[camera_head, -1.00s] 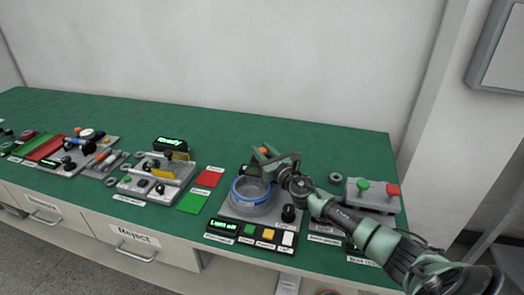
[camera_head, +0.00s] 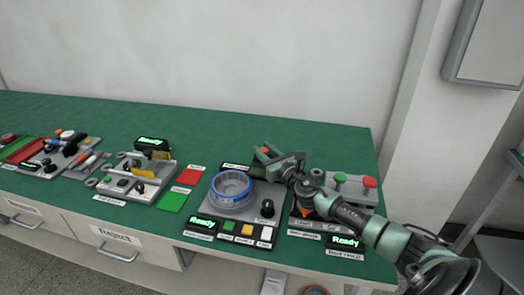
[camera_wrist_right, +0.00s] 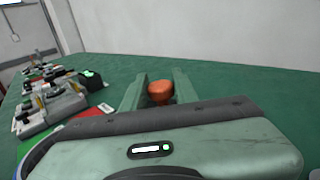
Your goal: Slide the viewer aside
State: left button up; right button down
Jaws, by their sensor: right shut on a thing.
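My right gripper (camera_head: 264,154) is shut on an orange knob (camera_wrist_right: 160,92), which sits between its two fingers in the right wrist view. In the head view the gripper is behind and right of a round clear part with a blue rim (camera_head: 232,187) on a grey station plate (camera_head: 258,225). The opening of this round part is largely uncovered. I cannot make out the viewer's body; the gripper and wrist cover much of that spot. My left gripper is not in view.
A black knob (camera_head: 267,208), a green display (camera_head: 204,223) and coloured buttons (camera_head: 246,230) sit at the station's front. A unit with green and red buttons (camera_head: 370,182) is to the right. Green mat (camera_head: 173,201) and red mat (camera_head: 189,176) lie left.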

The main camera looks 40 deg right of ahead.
jog(key=c, duration=1.1)
grip_release()
jog(key=s, duration=0.6)
jog(key=shift+s+a+f, duration=0.1)
jog(key=shift+s+a, duration=0.2)
jog(key=shift+s, duration=0.05)
jog(key=shift+s+b, duration=0.3)
jog(key=shift+s, duration=0.25)
